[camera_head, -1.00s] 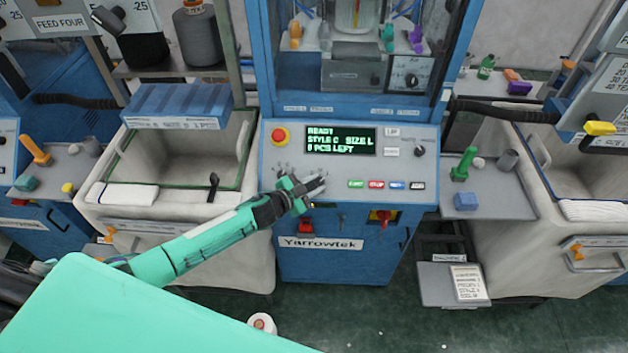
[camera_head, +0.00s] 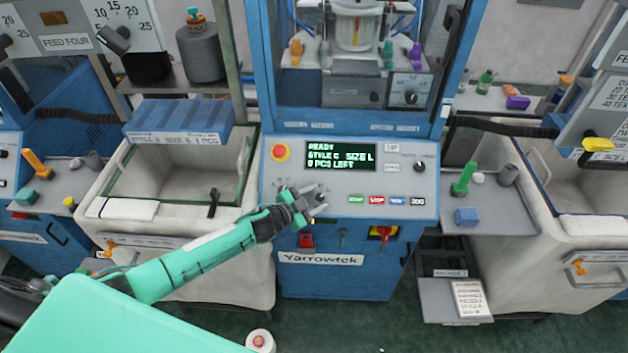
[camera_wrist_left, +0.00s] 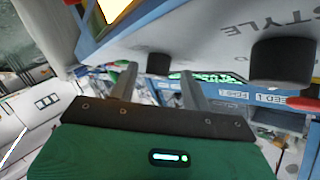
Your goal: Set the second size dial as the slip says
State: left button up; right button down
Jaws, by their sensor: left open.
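The control panel (camera_head: 395,180) of the middle blue machine has a lit display (camera_head: 340,156) reading READY, STYLE C, SIZE L, 0 PCS LEFT. My left gripper (camera_head: 306,204) is open and empty in front of the panel's lower left, below the display, covering part of it. In the left wrist view, one dark round knob (camera_wrist_left: 158,64) shows just beyond the two fingers and another dark knob (camera_wrist_left: 282,60) stands to their right, near the word STYLE. The fingers are around neither. Knob settings are unreadable. A printed slip (camera_head: 468,298) lies at lower right, its text too small to read. My right gripper is not in view.
A red stop button (camera_head: 281,152) sits left of the display. Coloured buttons (camera_head: 377,200) line the panel's lower edge, with a red switch (camera_head: 382,233) below. Pale bins flank the machine. A yarn cone (camera_head: 261,341) stands on the floor.

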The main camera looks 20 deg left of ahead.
pick_arm(q)
notch_tip(320, 180, up, 19)
jog(key=b, duration=0.2)
jog(key=shift+r, duration=0.2)
dwell(0.4)
